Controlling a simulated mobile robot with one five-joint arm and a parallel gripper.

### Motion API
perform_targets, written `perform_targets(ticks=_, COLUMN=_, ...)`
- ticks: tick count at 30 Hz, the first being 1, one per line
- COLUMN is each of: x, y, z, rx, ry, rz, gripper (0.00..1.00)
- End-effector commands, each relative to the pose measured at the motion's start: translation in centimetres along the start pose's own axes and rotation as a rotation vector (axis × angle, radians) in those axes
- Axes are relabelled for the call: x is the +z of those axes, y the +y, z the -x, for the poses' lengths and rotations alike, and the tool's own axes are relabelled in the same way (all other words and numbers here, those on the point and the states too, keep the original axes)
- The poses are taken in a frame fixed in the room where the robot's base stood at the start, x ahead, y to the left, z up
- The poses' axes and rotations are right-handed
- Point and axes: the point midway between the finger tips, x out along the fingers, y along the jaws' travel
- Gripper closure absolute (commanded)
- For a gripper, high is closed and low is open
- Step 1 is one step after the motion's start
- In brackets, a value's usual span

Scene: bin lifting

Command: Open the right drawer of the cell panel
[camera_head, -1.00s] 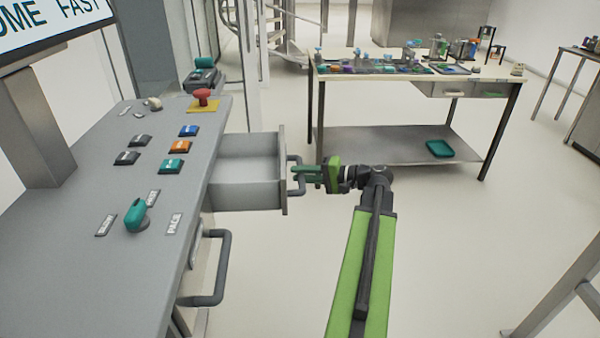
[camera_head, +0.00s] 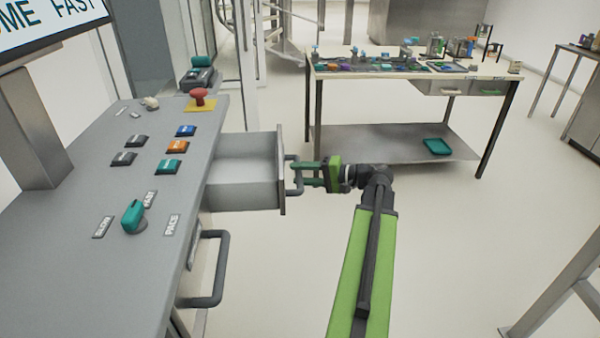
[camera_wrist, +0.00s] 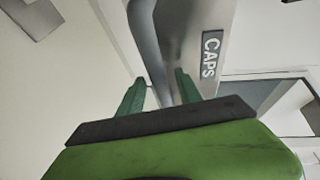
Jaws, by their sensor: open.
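The far drawer (camera_head: 245,183) of the grey cell panel (camera_head: 75,235) is pulled well out and looks empty inside. Its grey bar handle (camera_head: 292,178) faces right, towards my gripper (camera_head: 306,173). My gripper is open, its green fingers level with the handle. In the wrist view, the fingers (camera_wrist: 160,80) stand apart on either side of the handle bar (camera_wrist: 146,42); I cannot tell whether either touches it. The drawer front (camera_wrist: 190,30) carries a CAPS label (camera_wrist: 211,54). The nearer drawer's handle (camera_head: 222,270) sits close to the panel side, and that drawer looks shut.
The panel top holds several coloured buttons, a red mushroom button (camera_head: 199,97) and a teal knob (camera_head: 133,216). A workbench (camera_head: 400,72) with small items and a teal tray (camera_head: 438,146) on its shelf stands behind.

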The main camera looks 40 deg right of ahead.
Motion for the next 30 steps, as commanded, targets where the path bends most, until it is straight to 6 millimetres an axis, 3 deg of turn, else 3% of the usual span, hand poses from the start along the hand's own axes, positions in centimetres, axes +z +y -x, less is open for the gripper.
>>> perform_targets(ticks=12, x=-0.1, y=-0.3, z=11.2, rx=0.000, ry=0.005, rz=0.000, gripper=0.59)
perform_targets(ticks=16, x=-0.1, y=-0.2, z=14.1, rx=0.000, ry=0.003, rz=-0.001, gripper=0.59)
perform_targets(ticks=21, x=0.0, y=-0.1, z=16.1, rx=0.000, ry=0.001, rz=0.000, gripper=0.59)
perform_targets(ticks=30, x=0.1, y=0.0, z=16.5, rx=-0.001, ry=0.000, rz=0.000, gripper=0.59)
